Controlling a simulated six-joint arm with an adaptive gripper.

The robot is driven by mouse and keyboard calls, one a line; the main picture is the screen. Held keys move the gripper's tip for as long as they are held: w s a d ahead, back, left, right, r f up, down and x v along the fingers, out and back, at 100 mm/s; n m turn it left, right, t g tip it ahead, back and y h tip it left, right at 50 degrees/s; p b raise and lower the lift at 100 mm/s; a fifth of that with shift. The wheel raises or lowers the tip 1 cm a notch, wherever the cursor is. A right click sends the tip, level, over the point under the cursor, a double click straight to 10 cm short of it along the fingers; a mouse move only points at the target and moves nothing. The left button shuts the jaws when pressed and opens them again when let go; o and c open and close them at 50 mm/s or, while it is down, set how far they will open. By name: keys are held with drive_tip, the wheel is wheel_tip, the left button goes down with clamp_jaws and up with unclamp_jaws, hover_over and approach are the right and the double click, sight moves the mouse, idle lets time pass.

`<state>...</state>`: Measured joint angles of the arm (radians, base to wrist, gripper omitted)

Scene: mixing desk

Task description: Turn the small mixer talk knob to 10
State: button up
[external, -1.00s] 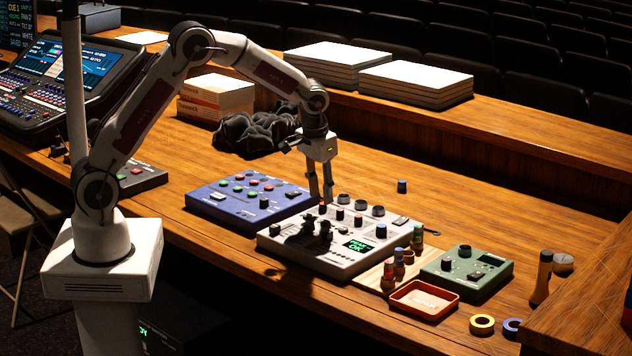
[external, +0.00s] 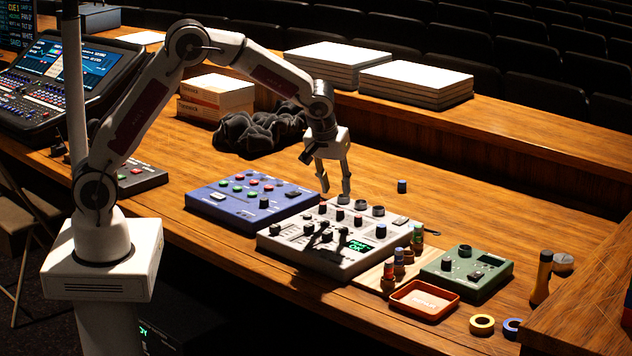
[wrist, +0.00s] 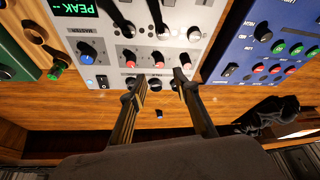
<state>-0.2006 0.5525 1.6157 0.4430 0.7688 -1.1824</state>
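The small mixer, a light grey box (external: 283,243), sits on the wooden desk with sliders, a green display (external: 360,246), a blue-capped knob (external: 381,231), and red-capped and dark knobs. The wrist view shows the mixer (wrist: 112,57) upside down. Along its far edge is a row of dark knobs, one of them (wrist: 155,84) between my fingertips in that view. No label readable here tells which is the talk knob, and its setting cannot be read. My gripper (external: 336,191) is open and empty, its fingertips above the mixer's far edge.
A blue button box (external: 222,209) stands left of the mixer. A green box (external: 490,274), an orange tray (external: 424,315) and small capped cylinders (external: 388,279) stand to its right. A small dark cylinder (external: 402,186) stands behind it on otherwise clear desk.

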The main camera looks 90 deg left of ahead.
sight(340, 209)
drive_tip(key=shift+f, duration=0.15)
drive_tip(key=shift+x, duration=3.8)
clamp_jaws()
